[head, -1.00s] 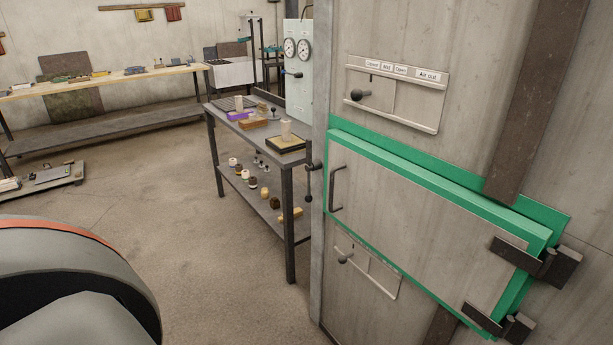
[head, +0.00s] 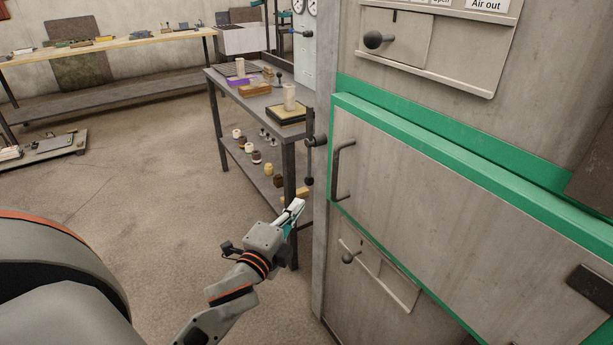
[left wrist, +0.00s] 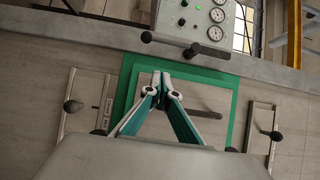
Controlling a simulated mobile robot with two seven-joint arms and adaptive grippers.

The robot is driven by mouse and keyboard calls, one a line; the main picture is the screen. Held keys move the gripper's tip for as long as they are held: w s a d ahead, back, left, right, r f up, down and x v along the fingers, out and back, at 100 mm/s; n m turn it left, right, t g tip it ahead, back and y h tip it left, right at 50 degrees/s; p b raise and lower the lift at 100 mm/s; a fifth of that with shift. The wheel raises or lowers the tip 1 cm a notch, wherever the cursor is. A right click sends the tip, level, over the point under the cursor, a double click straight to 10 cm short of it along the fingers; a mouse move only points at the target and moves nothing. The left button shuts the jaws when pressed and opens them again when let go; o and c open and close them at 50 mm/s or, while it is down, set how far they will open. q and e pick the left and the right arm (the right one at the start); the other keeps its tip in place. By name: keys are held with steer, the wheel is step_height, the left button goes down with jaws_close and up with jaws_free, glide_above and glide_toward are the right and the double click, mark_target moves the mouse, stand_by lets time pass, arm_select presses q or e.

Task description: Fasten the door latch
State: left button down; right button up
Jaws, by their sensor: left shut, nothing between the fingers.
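The grey door (head: 440,205) sits in a green frame (head: 400,118), with a dark pull handle (head: 341,170) near its left edge. The latch (head: 309,165) is a dark bar hanging upright beside that edge, on a pivot at the post. In the left wrist view the latch (left wrist: 180,43) lies crosswise beyond the green frame, apart from the fingers. My left gripper (head: 294,211) is shut and empty, low and left of the door, below the latch. In the left wrist view its fingertips (left wrist: 161,78) meet in front of the door (left wrist: 215,130). My right gripper is out of view.
A slide panel with a knob (head: 375,40) is above the door, another knob (head: 349,257) below it. A metal table (head: 230,90) with small items stands behind the latch. A long bench (head: 110,50) is farther back.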

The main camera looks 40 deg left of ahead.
arm_select(q)
steer(key=b, duration=0.1)
glide_toward(306, 178)
steer(key=w+d+r, duration=0.3)
steer(key=w+d, duration=0.1)
steer(key=w, duration=0.1)
steer(key=shift+w+a+f, duration=0.1)
steer(key=shift+w+a, duration=0.2)
steer(key=shift+a, duration=0.25)
steer(key=shift+w+a+f, duration=0.1)
steer(key=shift+w+a, duration=0.2)
steer(key=shift+a, duration=0.25)
steer(key=shift+w+a, duration=0.2)
steer(key=shift+a, duration=0.1)
steer(key=shift+w+a+r, duration=0.1)
steer(key=shift+w+a, duration=0.1)
steer(key=shift+a, duration=0.1)
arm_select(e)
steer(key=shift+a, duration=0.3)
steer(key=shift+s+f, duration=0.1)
arm_select(q)
steer(key=shift+b, duration=0.3)
steer(key=shift+a+f, duration=0.15)
steer(key=shift+f, duration=0.1)
steer(key=shift+w+a+m+b, duration=0.1)
steer(key=shift+m+b, duration=0.2)
steer(key=shift+b, duration=0.05)
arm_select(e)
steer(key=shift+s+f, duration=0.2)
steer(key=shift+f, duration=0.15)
